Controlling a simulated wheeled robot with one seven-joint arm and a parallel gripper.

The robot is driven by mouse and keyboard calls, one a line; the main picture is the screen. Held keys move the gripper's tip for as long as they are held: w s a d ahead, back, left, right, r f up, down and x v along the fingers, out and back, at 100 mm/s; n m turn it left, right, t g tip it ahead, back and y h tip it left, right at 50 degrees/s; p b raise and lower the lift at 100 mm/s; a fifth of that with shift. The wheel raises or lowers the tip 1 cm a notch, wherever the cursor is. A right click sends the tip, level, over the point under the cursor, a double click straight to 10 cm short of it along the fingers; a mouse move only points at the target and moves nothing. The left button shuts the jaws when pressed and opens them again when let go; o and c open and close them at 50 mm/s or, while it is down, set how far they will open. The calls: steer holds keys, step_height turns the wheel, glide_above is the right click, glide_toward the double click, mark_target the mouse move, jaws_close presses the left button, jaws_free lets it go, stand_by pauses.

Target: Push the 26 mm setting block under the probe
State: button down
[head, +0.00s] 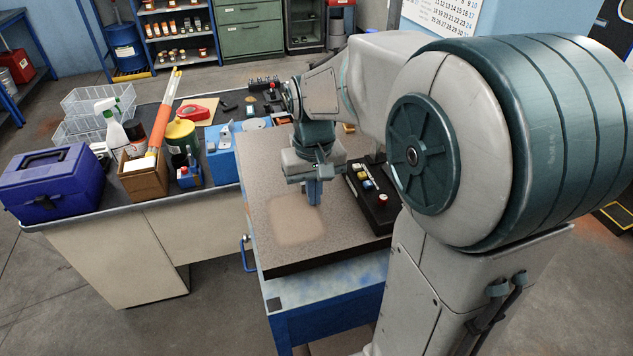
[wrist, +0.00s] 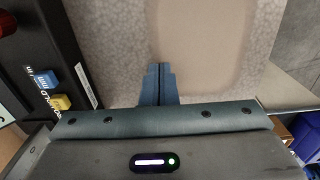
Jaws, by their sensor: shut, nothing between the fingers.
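My gripper (head: 314,200) points down over the speckled granite plate (head: 262,200), near its right side. Its two blue fingers are closed together with nothing between them. In the wrist view the shut fingertips (wrist: 159,68) are over the plate, beside a paler rounded patch. I cannot tell whether the fingertips touch the surface. I cannot make out the 26 mm setting block or the probe in either view. My arm hides part of the plate's far side in the head view.
Left is a bench with a blue toolbox (head: 52,182), a wooden box (head: 144,183) and bottles. The plate's front is clear.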

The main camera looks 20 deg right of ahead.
steer(key=shift+w, duration=1.05)
steer(key=shift+w+p, duration=0.6)
steer(key=shift+w, duration=2.1)
steer(key=shift+s, duration=0.1)
